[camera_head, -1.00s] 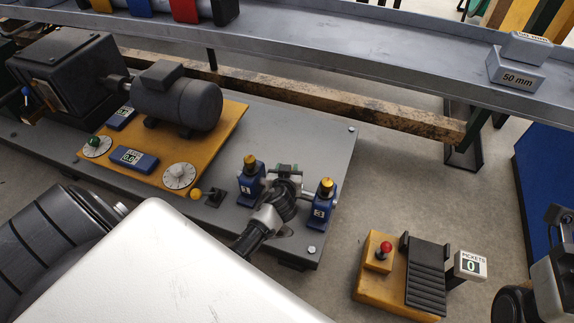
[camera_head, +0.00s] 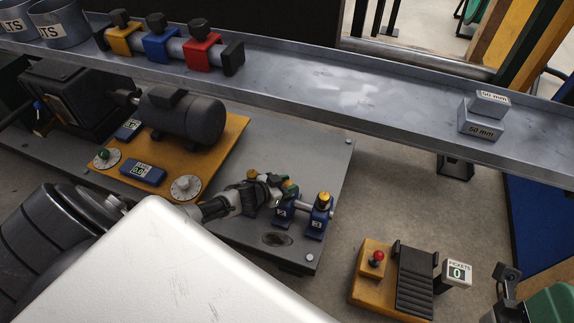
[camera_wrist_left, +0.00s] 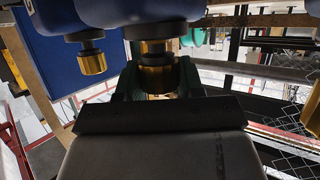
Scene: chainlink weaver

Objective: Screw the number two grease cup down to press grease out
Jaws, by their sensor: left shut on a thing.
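The blue bearing block marked 2 (camera_head: 281,213) stands near the right end of the grey base plate, left of the block marked 3 (camera_head: 317,222). My left gripper (camera_head: 287,186) reaches in from the left over block 2. It is shut on the number two grease cup, mostly hidden by the fingers in the head view. In the left wrist view this gold cup (camera_wrist_left: 156,76) sits between the green fingers, just against a blue block. Another gold cup (camera_wrist_left: 92,61) is beside it, apart from the fingers.
Another gold-topped cup (camera_head: 252,174) is behind my left wrist. Cup three (camera_head: 324,198) stands close to the right of my fingers. A motor (camera_head: 181,113) and dials are to the left. A pedal box (camera_head: 375,282) and picket counter (camera_head: 457,272) are at lower right.

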